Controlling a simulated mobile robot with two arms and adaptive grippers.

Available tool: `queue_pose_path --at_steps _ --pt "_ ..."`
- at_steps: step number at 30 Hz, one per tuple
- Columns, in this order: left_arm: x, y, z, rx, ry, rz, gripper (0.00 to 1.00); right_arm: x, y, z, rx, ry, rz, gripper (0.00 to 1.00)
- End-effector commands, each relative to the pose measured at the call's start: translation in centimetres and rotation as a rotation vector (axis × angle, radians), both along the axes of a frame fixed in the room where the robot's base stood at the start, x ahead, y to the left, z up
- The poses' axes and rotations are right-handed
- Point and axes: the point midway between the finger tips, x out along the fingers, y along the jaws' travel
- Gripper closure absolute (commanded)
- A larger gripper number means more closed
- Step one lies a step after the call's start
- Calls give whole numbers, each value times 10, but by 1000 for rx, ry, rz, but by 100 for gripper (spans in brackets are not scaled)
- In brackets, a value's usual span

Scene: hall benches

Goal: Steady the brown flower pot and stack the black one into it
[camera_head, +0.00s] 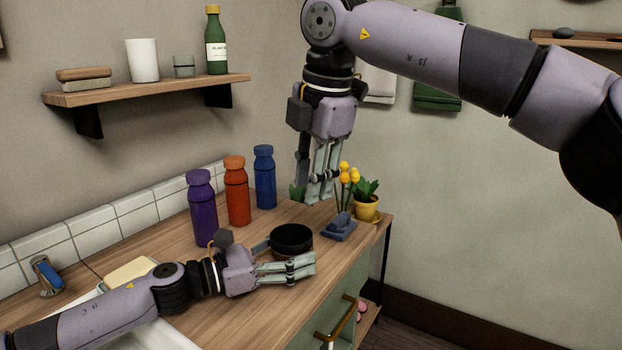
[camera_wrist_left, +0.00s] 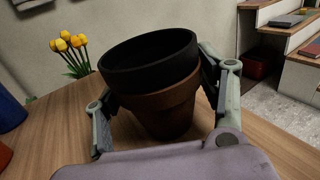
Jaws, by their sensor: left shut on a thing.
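The brown flower pot (camera_wrist_left: 165,112) stands on the wooden counter between the fingers of my left gripper (camera_wrist_left: 160,118). The black pot (camera_wrist_left: 150,62) sits inside it, its dark wall and rim showing above the brown rim. In the head view the black pot (camera_head: 291,236) hides most of the brown one. My left gripper (camera_head: 284,266) reaches in low from the left and is shut on the brown pot. My right gripper (camera_head: 320,198) hangs fingers down above and behind the pots, apart from them and holding nothing that I can see. Its finger gap is unclear.
Purple (camera_head: 202,210), orange (camera_head: 237,192) and blue (camera_head: 265,178) bottles stand behind the pots. A blue-grey object (camera_head: 340,228), yellow flowers (camera_head: 348,174) and a yellow potted plant (camera_head: 367,208) are to the right. A wall shelf (camera_head: 150,91) is at upper left. The counter's front edge is close.

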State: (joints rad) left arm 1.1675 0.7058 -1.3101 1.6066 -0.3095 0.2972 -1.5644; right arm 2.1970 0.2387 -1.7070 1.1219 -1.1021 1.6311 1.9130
Motion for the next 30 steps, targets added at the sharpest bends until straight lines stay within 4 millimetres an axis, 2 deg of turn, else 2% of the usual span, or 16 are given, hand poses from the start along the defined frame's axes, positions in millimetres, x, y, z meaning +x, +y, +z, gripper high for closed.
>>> queue_pose_path --at_steps 2,3,12,23,26,30 --pt "0 0 0 0 0 0 62 0 0 0 0 0 0 72" --pt "0 0 0 0 0 0 32 0 0 0 0 0 0 72" --pt "0 0 0 0 0 0 12 0 0 0 0 0 -1 72" --pt "-1 2 0 0 0 1 11 0 0 0 0 0 -1 72" --pt "-3 11 -1 0 1 3 11 0 0 0 0 0 -1 72" --pt "-14 34 -1 1 2 4 11 0 0 0 0 0 -1 72"
